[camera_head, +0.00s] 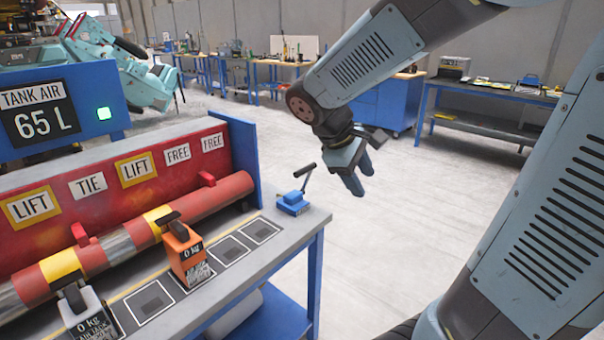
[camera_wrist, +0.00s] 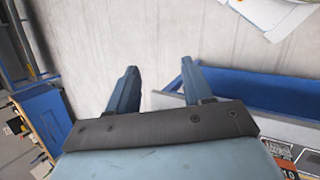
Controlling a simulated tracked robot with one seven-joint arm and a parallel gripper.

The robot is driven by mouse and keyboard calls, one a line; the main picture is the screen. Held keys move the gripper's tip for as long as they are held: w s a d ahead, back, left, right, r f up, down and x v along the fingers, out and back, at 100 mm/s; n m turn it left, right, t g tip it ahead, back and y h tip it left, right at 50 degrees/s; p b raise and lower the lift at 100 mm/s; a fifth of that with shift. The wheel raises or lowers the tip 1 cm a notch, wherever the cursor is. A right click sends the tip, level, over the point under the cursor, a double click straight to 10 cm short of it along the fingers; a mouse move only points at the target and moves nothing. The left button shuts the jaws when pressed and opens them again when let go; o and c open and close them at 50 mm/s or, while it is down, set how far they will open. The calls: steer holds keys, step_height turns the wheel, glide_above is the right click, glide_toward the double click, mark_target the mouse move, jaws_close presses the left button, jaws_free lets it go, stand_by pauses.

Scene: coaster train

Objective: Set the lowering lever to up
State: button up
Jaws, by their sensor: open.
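The lever I take to be the lowering lever (camera_head: 293,204) has a small blue base at the far right corner of the grey bench. Its thin rod leans a little to the right and ends in a black crossbar handle (camera_head: 305,170). No label on it can be read, so I cannot tell which setting it is in. My gripper (camera_head: 358,184) hangs in the air to the right of the lever, apart from it, fingers pointing down. In the wrist view my gripper (camera_wrist: 159,68) is open with nothing between its fingers. The lever cannot be made out there.
The bench (camera_head: 318,215) holds an orange weight block (camera_head: 184,250), a white one (camera_head: 82,312) and a red cylinder (camera_head: 205,198) before a red labelled panel (camera_head: 60,200). A sign reads TANK AIR 65 L (camera_head: 45,112) beside a green light. Floor right of the bench is clear.

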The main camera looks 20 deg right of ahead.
steer(key=w+f+n+h, duration=0.3)
steer(key=w+n+h, duration=0.15)
steer(key=w, duration=0.25)
steer(key=n+t+h, duration=0.5)
steer(key=n+t, duration=0.4)
steer(key=n, duration=0.6)
glide_toward(302, 172)
steer(key=shift+y, duration=0.25)
steer(key=x, duration=1.1)
steer(key=shift+w+a+f, duration=0.1)
steer(key=shift+w+f, duration=0.2)
steer(key=shift+w, duration=0.2)
steer(key=shift+c, duration=0.2)
jaws_close()
